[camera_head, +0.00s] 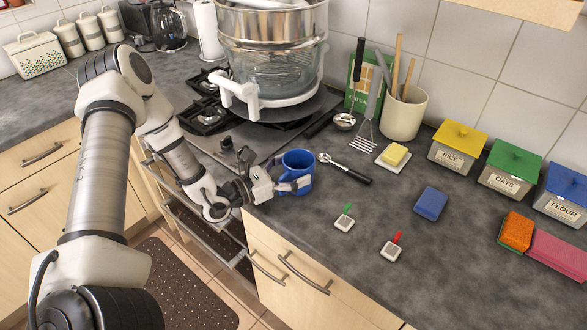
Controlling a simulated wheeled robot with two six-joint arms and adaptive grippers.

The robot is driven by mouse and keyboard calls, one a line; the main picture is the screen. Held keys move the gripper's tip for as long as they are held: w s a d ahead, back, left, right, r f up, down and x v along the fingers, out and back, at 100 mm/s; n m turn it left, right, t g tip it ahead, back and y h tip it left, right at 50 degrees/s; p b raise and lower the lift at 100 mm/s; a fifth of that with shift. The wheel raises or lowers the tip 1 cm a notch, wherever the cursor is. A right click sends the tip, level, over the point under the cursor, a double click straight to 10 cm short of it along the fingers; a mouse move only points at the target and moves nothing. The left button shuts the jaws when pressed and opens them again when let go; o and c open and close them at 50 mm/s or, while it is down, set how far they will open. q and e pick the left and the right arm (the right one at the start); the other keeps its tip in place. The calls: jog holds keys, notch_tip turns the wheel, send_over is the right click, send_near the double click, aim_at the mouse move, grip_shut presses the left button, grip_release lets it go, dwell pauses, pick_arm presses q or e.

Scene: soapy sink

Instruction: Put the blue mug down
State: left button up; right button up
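The blue mug (298,162) is upright at the counter's front edge, just right of the stove. My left gripper (290,183) reaches in from the left and is closed on the mug's near lower side. One pale fingertip shows across the front of the mug; the other finger is mostly hidden. Whether the mug's base touches the counter or is slightly above it, I cannot tell. My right gripper is not in view.
A large steamer pot (272,60) stands on the stove to the left. A spoon (345,169) lies close to the mug's right. Two small scrubbers (345,221) (391,251), a blue sponge (431,203) and a yellow sponge (394,154) lie farther right. Bare countertop (385,205) lies between them.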

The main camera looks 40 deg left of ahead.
pick_arm(q)
jog(key=shift+o, duration=0.2)
jog(key=shift+r, duration=0.25)
jog(key=shift+s+a+f, duration=0.1)
jog(key=shift+s+a, duration=0.05)
jog(key=shift+s, duration=0.1)
jog(key=p+v, duration=0.1)
jog(key=v, duration=0.2)
jog(key=p+v, duration=0.2)
jog(key=v, duration=0.2)
jog(key=p+v, duration=0.2)
jog(key=v, duration=0.1)
jog(key=shift+s+a+r, duration=0.1)
jog(key=shift+s+r, duration=0.05)
jog(key=shift+r, duration=0.1)
jog(key=shift+s+a+f, duration=0.15)
jog(key=shift+s+f, duration=0.05)
jog(key=shift+s, duration=0.35)
jog(key=shift+f, duration=0.1)
